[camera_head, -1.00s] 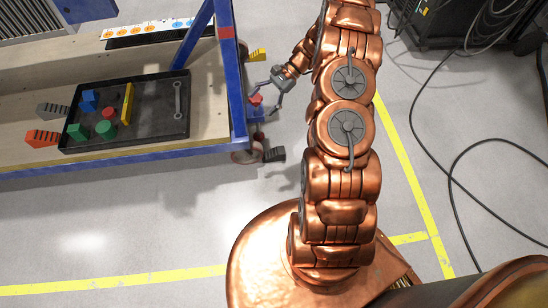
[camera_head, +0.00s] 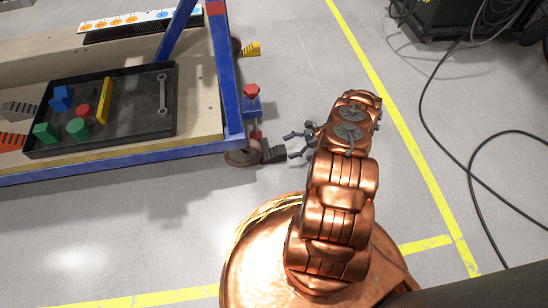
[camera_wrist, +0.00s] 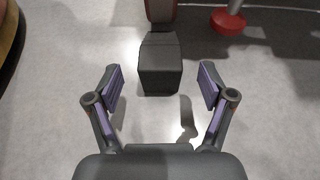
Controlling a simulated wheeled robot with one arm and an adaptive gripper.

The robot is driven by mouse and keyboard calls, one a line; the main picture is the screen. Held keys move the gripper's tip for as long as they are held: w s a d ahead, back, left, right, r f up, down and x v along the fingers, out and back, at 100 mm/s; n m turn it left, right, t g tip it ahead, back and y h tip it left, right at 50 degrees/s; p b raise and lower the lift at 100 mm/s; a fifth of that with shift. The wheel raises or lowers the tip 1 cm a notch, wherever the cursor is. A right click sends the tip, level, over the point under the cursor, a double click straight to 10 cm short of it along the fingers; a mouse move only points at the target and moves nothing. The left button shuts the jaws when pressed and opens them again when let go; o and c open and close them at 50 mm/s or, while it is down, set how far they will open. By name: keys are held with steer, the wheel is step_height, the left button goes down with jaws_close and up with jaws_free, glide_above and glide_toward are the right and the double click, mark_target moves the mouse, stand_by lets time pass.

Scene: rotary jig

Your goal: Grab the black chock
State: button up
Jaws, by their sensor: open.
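The black chock (camera_head: 275,154) lies on the floor at the near right caster wheel of the blue-framed cart. In the wrist view the black chock (camera_wrist: 160,66) stands just beyond my gripper, between the lines of the two fingers, with the wheel right behind it. My gripper (camera_head: 290,145) is open and empty to the right of the chock, its fingers pointing at it. In the wrist view my gripper (camera_wrist: 160,88) has its fingers spread wider than the chock. The fingertips seem just short of it; contact cannot be told.
The caster wheel (camera_head: 242,157) stands under the cart (camera_head: 200,148). A red knob (camera_head: 251,90) sticks out from the cart's side above. A yellow chock (camera_head: 250,49) lies farther back. A black tray (camera_head: 150,124) holds parts.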

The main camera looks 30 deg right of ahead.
mark_target(274, 155)
steer(key=shift+s+d+f, duration=0.1)
steer(key=shift+s+f, duration=0.05)
steer(key=shift+f, duration=0.35)
steer(key=shift+s+d+f, duration=0.1)
steer(key=shift+f, duration=0.4)
steer(key=shift+a+f, duration=0.15)
steer(key=shift+b+x, duration=0.65)
steer(key=shift+x, duration=0.4)
steer(key=shift+w+a+f+b, duration=0.2)
steer(key=shift+w+a+b, duration=0.25)
steer(key=shift+a+b, duration=0.2)
steer(key=shift+r+b+x, duration=0.2)
steer(key=shift+b+x, duration=0.8)
steer(key=shift+x, duration=0.9)
steer(key=shift+w+a, duration=0.1)
steer(key=c, duration=1.3)
steer(key=shift+o, duration=0.2)
steer(key=shift+r, duration=0.1)
